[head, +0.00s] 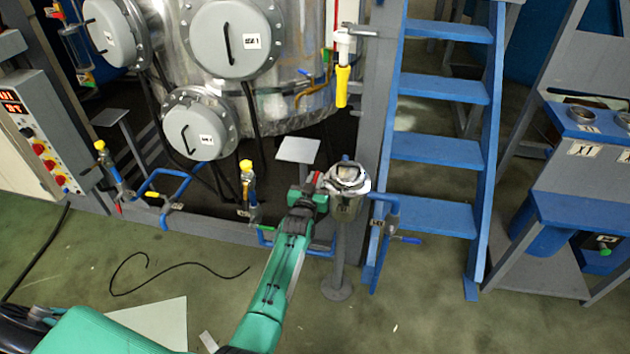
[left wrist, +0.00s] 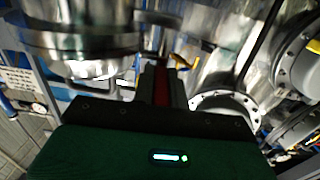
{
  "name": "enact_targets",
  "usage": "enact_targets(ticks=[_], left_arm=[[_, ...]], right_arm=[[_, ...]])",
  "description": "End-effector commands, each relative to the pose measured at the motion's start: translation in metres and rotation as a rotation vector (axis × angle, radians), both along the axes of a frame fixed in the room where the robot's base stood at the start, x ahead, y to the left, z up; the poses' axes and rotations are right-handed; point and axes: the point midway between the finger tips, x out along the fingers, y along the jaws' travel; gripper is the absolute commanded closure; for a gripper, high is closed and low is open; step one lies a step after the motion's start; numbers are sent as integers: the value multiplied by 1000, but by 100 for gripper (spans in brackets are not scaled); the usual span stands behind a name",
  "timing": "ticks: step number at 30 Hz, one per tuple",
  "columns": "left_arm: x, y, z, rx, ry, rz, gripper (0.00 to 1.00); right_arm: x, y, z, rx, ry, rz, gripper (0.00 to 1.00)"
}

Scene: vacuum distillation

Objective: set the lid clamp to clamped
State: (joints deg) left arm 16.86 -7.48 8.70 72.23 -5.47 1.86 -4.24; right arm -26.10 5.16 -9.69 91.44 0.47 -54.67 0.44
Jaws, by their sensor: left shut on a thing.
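A small metal vessel with a rounded lid (head: 347,178) stands on a post at the front of the big tank. It shows large and blurred at the upper left of the left wrist view (left wrist: 80,40). My left gripper (head: 312,188) is at the left side of this vessel, level with its lid. It is shut on a small red part, seen between the fingers in the left wrist view (left wrist: 161,85), which looks like the lid clamp's handle. The fingers hide most of the clamp, so I cannot tell its setting. My right gripper is not in view.
The steel tank (head: 285,95) with round grey hatches stands behind. Blue stairs (head: 435,148) rise just right of the vessel. Blue pipes and yellow-topped valves (head: 247,172) are to the left.

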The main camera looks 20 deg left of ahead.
Motion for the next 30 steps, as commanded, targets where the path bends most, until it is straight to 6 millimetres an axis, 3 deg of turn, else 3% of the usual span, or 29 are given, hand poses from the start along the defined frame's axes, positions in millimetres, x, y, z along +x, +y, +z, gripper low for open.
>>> enact_targets(ticks=[1,2,4,5,17,30], left_arm=[[1,0,2,0,-6,0,100],[1,0,3,0,-6,0,80],[1,0,2,0,-5,0,66],[1,0,2,-1,-5,0,64],[-7,-1,1,-1,-2,0,64],[-82,-9,0,-1,-2,0,64]], right_arm=[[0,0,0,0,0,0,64],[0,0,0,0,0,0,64],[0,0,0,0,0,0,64],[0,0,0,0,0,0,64],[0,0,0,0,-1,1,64],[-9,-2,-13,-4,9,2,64]])
